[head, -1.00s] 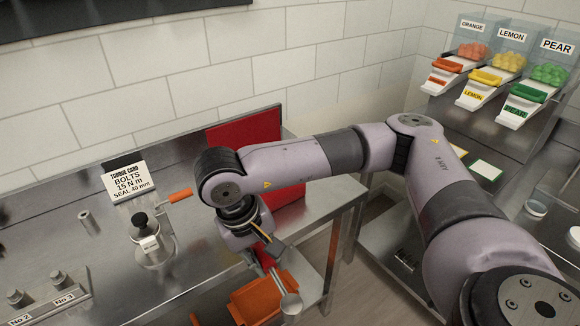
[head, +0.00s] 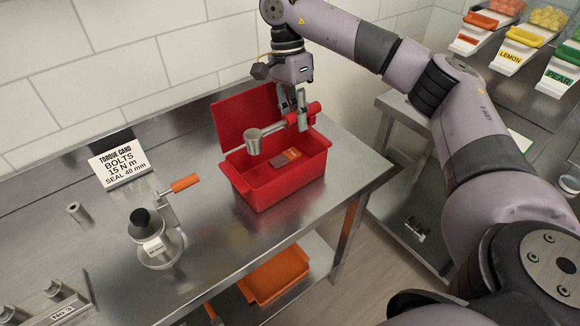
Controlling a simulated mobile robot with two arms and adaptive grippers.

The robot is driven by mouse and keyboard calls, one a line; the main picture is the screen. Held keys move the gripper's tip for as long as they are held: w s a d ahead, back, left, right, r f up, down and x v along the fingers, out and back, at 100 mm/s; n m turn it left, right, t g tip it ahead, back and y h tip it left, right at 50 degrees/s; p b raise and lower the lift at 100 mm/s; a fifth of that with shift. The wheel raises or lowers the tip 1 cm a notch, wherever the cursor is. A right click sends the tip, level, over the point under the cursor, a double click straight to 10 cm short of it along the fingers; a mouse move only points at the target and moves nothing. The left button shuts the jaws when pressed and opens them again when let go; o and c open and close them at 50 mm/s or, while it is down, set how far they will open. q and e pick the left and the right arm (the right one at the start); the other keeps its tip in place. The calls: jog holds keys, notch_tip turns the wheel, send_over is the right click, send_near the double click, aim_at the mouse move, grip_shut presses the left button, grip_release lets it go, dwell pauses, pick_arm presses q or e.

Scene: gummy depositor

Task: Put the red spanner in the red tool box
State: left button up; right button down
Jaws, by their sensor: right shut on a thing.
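The red tool box (head: 263,194) stands on the steel bench with its red lid (head: 243,112) open against the back. My right gripper (head: 300,112) points down above the box and is shut on the red spanner (head: 274,130). The spanner has a red handle, a metal shaft and a round, cup-like metal end that points left. It hangs above the open box, roughly level and apart from the box floor. My left gripper is not in view.
An orange and dark item (head: 286,157) lies inside the tool box. A torque card (head: 119,163) and a clamp-like device with an orange handle (head: 155,240) stand to the left. An orange tray (head: 275,277) sits on the shelf below.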

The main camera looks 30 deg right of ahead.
notch_tip(320, 180, down, 10)
jog(key=shift+w+f+p, duration=0.1)
jog(key=shift+f+p, duration=0.1)
jog(key=shift+p, duration=0.2)
jog(key=x, duration=0.2)
jog(key=w+p+x, duration=0.1)
jog(key=x, duration=0.1)
jog(key=shift+f, duration=0.3)
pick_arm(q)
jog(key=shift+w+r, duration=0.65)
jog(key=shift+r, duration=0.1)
pick_arm(e)
jog(key=shift+f, duration=0.1)
jog(key=shift+f, duration=0.15)
jog(key=c, duration=1.7)
grip_release()
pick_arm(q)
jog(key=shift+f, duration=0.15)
